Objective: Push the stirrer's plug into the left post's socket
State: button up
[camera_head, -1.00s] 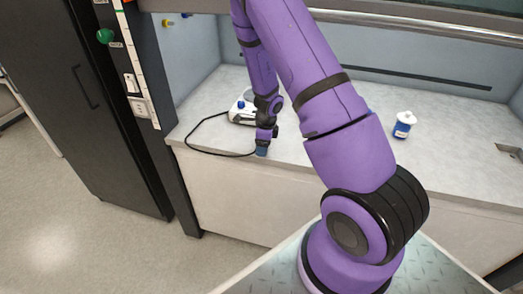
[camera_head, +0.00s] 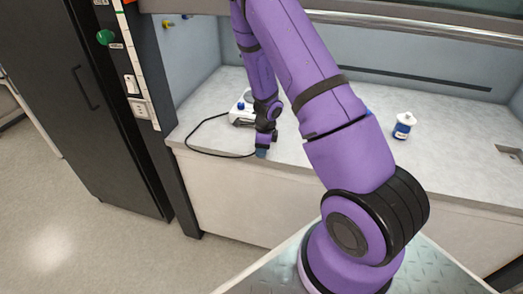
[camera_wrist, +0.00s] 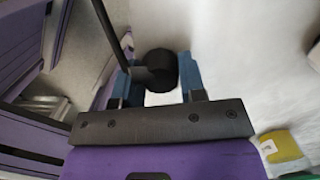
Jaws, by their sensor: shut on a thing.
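The stirrer (camera_head: 243,112), white and blue, stands on the bench at its left end, partly behind my arm. Its black cord (camera_head: 190,143) loops out left and back to my gripper (camera_head: 262,152), low at the bench's front edge. In the wrist view my gripper (camera_wrist: 156,88) has its blue fingers on either side of the round black plug (camera_wrist: 160,68), with the cord running up from it. The left post's socket (camera_head: 138,108) is a white plate on the post, left of and above my gripper in the head view. The plug's prongs cannot be made out.
A white and blue bottle (camera_head: 403,125) stands on the bench (camera_head: 330,150) to the right. A green knob (camera_head: 105,37) and a white switch plate (camera_head: 131,83) sit on the left post, above the socket. A black cabinet (camera_head: 70,100) stands left of the post.

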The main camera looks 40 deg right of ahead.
notch_tip(320, 180, up, 10)
dwell(0.5)
jog(key=shift+w+a+f+n, duration=0.2)
jog(key=shift+a+n, duration=0.15)
jog(key=shift+n, duration=0.35)
jog(key=w+a+f+n+g, duration=0.1)
jog(key=a+n, duration=0.5)
jog(key=n, duration=0.6)
jog(key=w+a+f+n+g+h, duration=0.1)
jog(key=w+a+f+n, duration=0.3)
jog(key=n, duration=0.8)
jog(key=shift+w+a+f+n, duration=0.2)
jog(key=shift+a+f+n, duration=0.25)
jog(key=shift+a, duration=0.7)
jog(key=shift+a, duration=0.1)
